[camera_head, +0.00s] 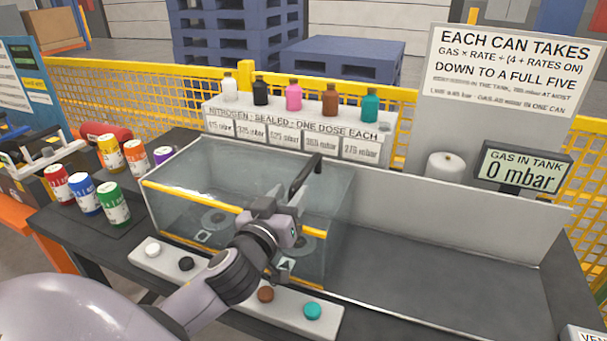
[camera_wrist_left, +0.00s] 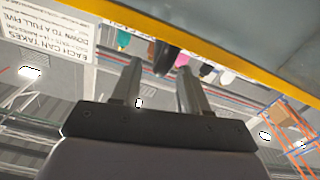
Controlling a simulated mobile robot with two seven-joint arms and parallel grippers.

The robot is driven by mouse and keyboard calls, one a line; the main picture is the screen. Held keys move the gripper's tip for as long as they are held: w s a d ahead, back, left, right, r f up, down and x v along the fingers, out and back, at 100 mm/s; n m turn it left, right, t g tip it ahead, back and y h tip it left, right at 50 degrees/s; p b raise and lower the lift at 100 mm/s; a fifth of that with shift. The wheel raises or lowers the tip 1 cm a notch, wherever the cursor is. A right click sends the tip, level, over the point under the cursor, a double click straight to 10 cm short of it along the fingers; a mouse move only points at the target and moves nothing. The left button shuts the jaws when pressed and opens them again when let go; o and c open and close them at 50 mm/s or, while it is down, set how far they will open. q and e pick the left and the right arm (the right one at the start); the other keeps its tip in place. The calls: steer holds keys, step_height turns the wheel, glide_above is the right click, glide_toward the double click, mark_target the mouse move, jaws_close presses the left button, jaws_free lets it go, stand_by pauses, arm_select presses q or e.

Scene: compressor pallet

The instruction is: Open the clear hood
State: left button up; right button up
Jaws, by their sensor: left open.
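The clear hood (camera_head: 215,165) is a see-through box lid with a yellow strip along its front edge, and it looks closed over the tank on the bench. My right gripper is out of view.
A strip of coloured buttons (camera_head: 185,264) runs in front of the hood, partly behind my left arm. Several coloured cans (camera_head: 114,202) stand left. Bottles (camera_head: 293,95) stand on a shelf behind. The display (camera_head: 524,170) reads 0 mbar. The right bench top (camera_head: 440,260) is clear.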

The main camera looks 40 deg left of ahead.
arm_select(q)
steer(key=shift+p+x, duration=0.6)
steer(key=shift+x, duration=2.45)
jaws_close()
